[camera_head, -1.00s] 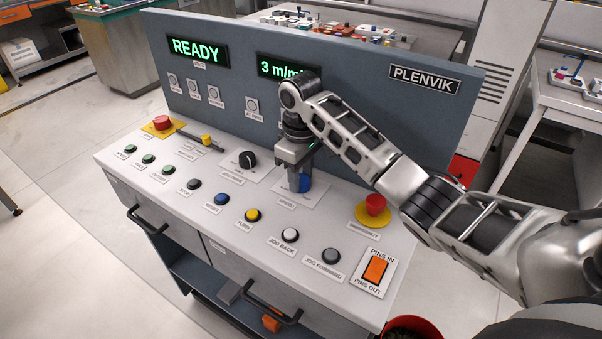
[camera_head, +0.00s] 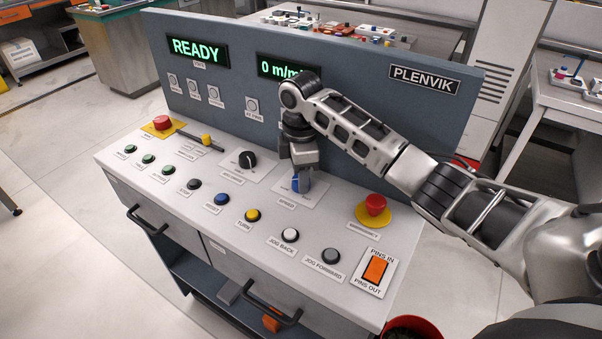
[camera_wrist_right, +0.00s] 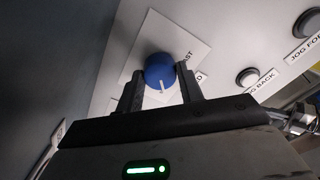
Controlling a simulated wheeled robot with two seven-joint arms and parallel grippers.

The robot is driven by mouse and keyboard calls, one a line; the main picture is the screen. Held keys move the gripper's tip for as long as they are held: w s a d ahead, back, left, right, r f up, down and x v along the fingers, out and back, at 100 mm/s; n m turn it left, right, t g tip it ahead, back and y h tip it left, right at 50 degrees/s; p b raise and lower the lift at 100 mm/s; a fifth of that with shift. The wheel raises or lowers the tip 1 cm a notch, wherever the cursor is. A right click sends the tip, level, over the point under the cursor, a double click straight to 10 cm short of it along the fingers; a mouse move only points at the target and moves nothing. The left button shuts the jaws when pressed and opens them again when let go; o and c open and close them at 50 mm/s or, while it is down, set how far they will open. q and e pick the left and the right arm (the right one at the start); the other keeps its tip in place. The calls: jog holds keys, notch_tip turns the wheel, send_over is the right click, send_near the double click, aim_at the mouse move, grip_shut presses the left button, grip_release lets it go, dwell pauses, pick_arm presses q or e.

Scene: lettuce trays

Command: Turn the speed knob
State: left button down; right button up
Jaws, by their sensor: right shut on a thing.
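The blue speed knob (camera_wrist_right: 159,72) sits on a white plate on the sloped panel, and my right gripper (camera_wrist_right: 161,94) has a finger on each side of it. In the head view my right gripper (camera_head: 302,188) points down over the knob (camera_head: 295,184), hiding much of it. A pale pointer line shows on the knob in the wrist view. The speed display (camera_head: 283,69) reads 0 m/min, its end partly covered by my arm. My left gripper is not in view.
A black selector knob (camera_head: 248,159) is left of the speed knob. A red emergency button (camera_head: 375,204) on a yellow disc is to its right. Several push buttons line the front, with an orange rocker switch (camera_head: 376,269) at the right corner. The READY display (camera_head: 197,48) is lit.

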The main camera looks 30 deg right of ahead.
jog(key=shift+r+n, duration=0.1)
jog(key=shift+n, duration=0.2)
jog(key=o, duration=1)
notch_tip(320, 180, up, 16)
dwell(0.6)
